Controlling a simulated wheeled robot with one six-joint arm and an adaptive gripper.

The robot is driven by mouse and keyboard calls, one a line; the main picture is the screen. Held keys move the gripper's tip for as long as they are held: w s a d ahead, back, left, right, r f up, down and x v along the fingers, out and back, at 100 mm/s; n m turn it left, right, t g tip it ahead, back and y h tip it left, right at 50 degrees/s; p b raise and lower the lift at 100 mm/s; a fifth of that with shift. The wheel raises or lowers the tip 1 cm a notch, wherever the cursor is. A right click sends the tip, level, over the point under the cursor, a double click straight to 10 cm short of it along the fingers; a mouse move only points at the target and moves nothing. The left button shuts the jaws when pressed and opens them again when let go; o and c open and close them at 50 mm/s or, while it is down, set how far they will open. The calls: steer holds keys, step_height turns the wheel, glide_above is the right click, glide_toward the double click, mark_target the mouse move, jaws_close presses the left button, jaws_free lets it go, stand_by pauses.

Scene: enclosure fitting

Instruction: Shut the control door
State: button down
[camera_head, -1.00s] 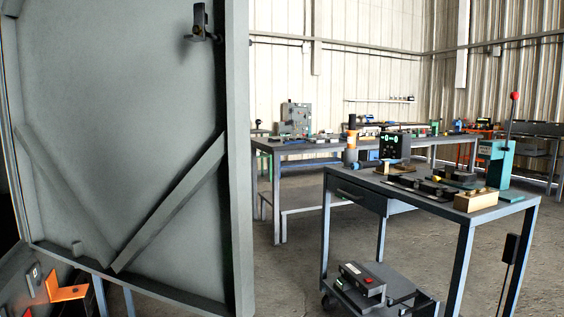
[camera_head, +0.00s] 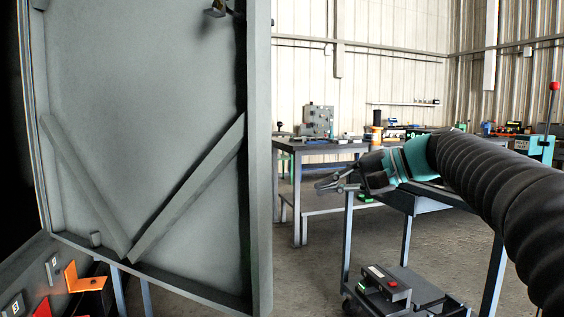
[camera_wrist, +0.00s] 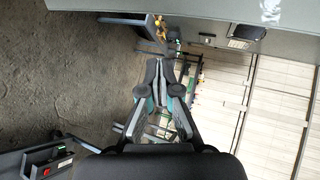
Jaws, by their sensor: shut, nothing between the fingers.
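The control door (camera_head: 150,110) is a large grey panel that stands open on the left of the head view. Its inner face shows, with diagonal braces and a dark latch piece (camera_head: 216,8) near the top. My gripper (camera_head: 325,186) reaches in from the right, to the right of the door's free edge, with a visible gap in the picture. Its depth relative to the door is hard to tell. In the wrist view my gripper (camera_wrist: 160,66) has its fingers together and empty. A grey surface (camera_wrist: 190,12), apparently the door, crosses the top of that view.
Labelled parts and an orange bracket (camera_head: 84,278) lie inside the enclosure at lower left. A workbench (camera_head: 300,150) stands behind the gripper. A trolley (camera_head: 410,290) with a red-buttoned box (camera_head: 385,282) stands below my arm. Bare floor (camera_head: 315,265) lies between door and trolley.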

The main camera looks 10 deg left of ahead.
mark_target(266, 154)
steer(key=w+a+r+n+g+y+b, duration=0.1)
steer(key=w+a+r+n+g+y, duration=0.15)
steer(key=w+r+y, duration=0.2)
steer(key=shift+g, duration=0.35)
steer(key=a, duration=0.3)
steer(key=s+a+b, duration=0.1)
steer(key=a, duration=0.3)
steer(key=a+r, duration=0.1)
steer(key=a, duration=0.2)
steer(key=shift+s+a+r, duration=0.1)
steer(key=shift+s+a, duration=0.05)
steer(key=shift+s, duration=0.25)
steer(key=shift+s+a, duration=0.15)
steer(key=shift+s, duration=0.4)
steer(key=shift+s+b, duration=0.1)
steer(key=shift+b, duration=0.2)
